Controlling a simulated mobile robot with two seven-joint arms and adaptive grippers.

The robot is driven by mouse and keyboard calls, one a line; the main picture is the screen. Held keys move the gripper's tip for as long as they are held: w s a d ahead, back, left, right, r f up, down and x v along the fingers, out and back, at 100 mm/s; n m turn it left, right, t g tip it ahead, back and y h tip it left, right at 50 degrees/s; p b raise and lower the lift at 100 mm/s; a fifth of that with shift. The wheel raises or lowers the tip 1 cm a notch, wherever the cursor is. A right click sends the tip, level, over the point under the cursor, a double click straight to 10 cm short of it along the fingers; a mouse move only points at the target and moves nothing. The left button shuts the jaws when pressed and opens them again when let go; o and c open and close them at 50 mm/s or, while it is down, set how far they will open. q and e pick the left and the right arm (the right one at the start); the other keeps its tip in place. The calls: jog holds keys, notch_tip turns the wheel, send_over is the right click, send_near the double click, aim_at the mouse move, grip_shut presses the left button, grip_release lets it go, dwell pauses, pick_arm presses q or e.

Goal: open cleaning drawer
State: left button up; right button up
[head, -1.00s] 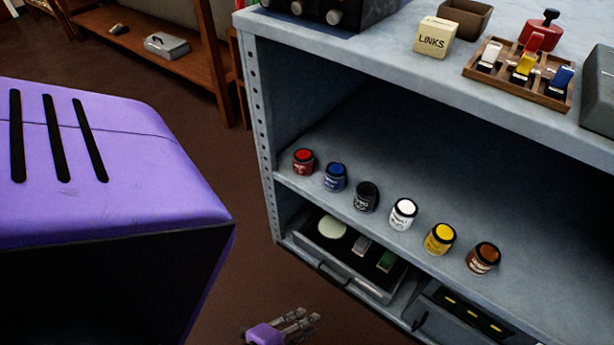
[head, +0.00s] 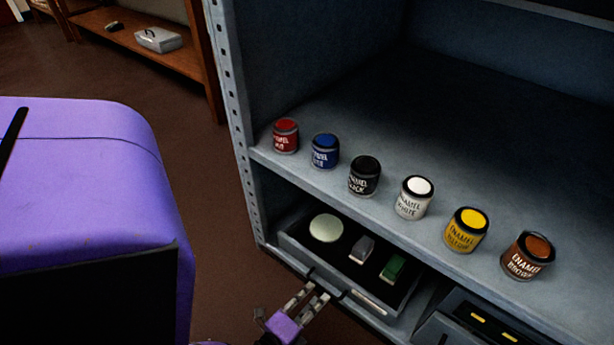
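The cleaning drawer (head: 292,246) is a grey tray at the lower left of the cabinet. In it lie a pale round pad (head: 326,228), a grey block (head: 362,249) and a green block (head: 394,268). Its inside shows under the shelf; how far it stands out is hard to tell. Its dark handle is on the front, partly behind my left gripper (head: 312,294). The gripper is open, its fingers apart and pointing at the handle area. Whether it touches the handle cannot be told. My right gripper is not in view.
Several paint tins, such as the white one (head: 414,198), stand on the shelf above the drawer. A second drawer (head: 475,325) is at the lower right. The floor (head: 215,215) left of the cabinet is clear. A wooden shelf (head: 150,55) stands behind.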

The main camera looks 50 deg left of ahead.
pick_arm(q)
jog(key=shift+b+x, duration=0.45)
jog(key=shift+x, duration=1)
grip_shut()
